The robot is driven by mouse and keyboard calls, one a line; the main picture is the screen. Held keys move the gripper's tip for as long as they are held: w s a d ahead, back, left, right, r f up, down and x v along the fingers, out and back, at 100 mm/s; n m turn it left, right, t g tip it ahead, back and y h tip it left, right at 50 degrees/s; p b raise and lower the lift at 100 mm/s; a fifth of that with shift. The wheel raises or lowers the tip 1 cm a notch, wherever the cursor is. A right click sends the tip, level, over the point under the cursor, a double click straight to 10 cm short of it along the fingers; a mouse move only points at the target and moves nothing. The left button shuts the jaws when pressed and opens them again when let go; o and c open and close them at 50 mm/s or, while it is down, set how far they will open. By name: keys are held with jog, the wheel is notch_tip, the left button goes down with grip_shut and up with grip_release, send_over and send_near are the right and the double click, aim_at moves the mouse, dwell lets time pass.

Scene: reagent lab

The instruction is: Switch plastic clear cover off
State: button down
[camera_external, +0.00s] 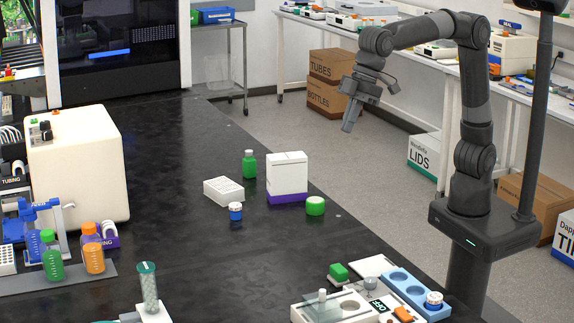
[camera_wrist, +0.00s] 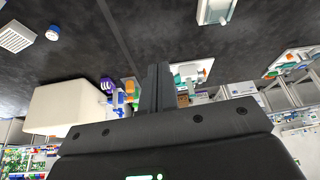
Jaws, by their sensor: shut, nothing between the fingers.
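My gripper (camera_external: 348,128) hangs in the air over the gap right of the black bench in the external view, pointing down. Its fingers are together and empty, and they show upright in the middle of the wrist view (camera_wrist: 157,75). A white device panel (camera_external: 338,307) lies at the bottom of the external view, far below and in front of my gripper. It carries a small green "OFF" label (camera_external: 377,306) and an orange piece (camera_external: 403,314), perhaps a switch. The panel's lower edge is cut off by the frame.
A white-and-purple box (camera_external: 287,178), white rack (camera_external: 223,191) and green bottle (camera_external: 249,164) stand mid-bench. Bare bench separates these groups.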

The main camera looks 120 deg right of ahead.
jog(key=w+a+f, duration=0.3)
jog(key=w+a, duration=0.3)
jog(key=w, duration=0.3)
jog(key=n+g, duration=0.1)
jog(key=n, duration=0.1)
send_over(312, 305)
notch_tip(312, 305, down, 15)
jog(key=shift+s+d+f, duration=0.15)
jog(key=shift+s, duration=0.2)
jog(key=shift+f, duration=0.1)
jog(key=x, duration=0.9)
jog(key=shift+s+f, duration=0.3)
jog(key=shift+s+d, duration=0.2)
jog(key=shift+s, duration=0.55)
jog(key=shift+s+d, duration=0.2)
jog(key=shift+s, duration=0.55)
